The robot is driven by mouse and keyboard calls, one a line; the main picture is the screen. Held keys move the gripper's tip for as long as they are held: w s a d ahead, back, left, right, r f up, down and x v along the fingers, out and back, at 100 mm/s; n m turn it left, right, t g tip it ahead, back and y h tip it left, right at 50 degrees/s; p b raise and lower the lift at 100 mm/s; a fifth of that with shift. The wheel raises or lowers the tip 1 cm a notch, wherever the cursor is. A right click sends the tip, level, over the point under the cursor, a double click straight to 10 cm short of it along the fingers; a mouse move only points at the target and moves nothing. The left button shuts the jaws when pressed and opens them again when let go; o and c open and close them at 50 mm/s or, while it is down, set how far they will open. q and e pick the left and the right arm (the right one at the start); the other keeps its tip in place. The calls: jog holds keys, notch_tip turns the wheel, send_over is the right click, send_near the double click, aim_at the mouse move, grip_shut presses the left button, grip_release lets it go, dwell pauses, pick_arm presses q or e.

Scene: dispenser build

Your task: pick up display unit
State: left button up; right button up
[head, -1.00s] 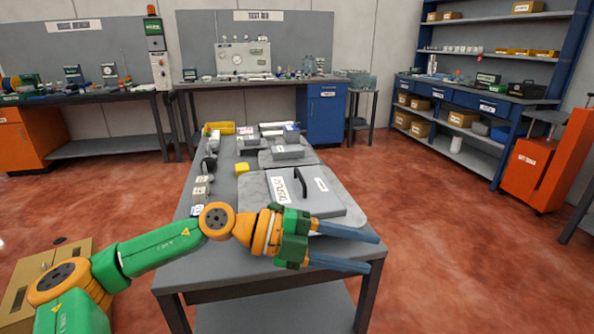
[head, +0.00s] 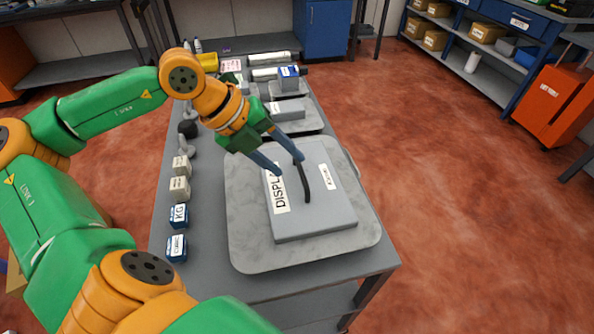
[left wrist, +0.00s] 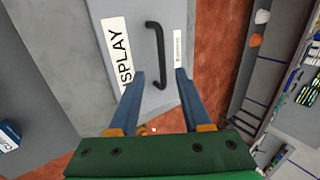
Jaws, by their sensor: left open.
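The display unit (head: 322,215) is a flat grey box with a "DISPLAY" label and a black bar handle (head: 306,185) on top. It lies on a rounded light grey plate (head: 250,255) near the front of the bench. My left gripper (head: 290,166) is open above the unit, fingers pointing down toward the far end of the handle. In the left wrist view, the handle (left wrist: 158,52) lies in line with the gap between the open fingertips (left wrist: 160,74); I cannot tell whether they touch it. The right gripper is not in view.
Small blocks stand along the bench's left edge, including a blue one marked KG (head: 179,215) and another blue one (head: 176,247). Behind the unit are a smaller grey box (head: 288,110) and a blue-and-white block (head: 289,76).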

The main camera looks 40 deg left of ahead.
aim_at(300, 171)
pick_arm(q)
jog(key=x, duration=0.2)
jog(key=p+x, duration=0.1)
jog(key=shift+w+f, duration=0.25)
jog(key=shift+w, duration=0.15)
jog(key=shift+s+d+r, duration=0.1)
jog(key=shift+s, duration=0.05)
grip_shut()
dwell(0.8)
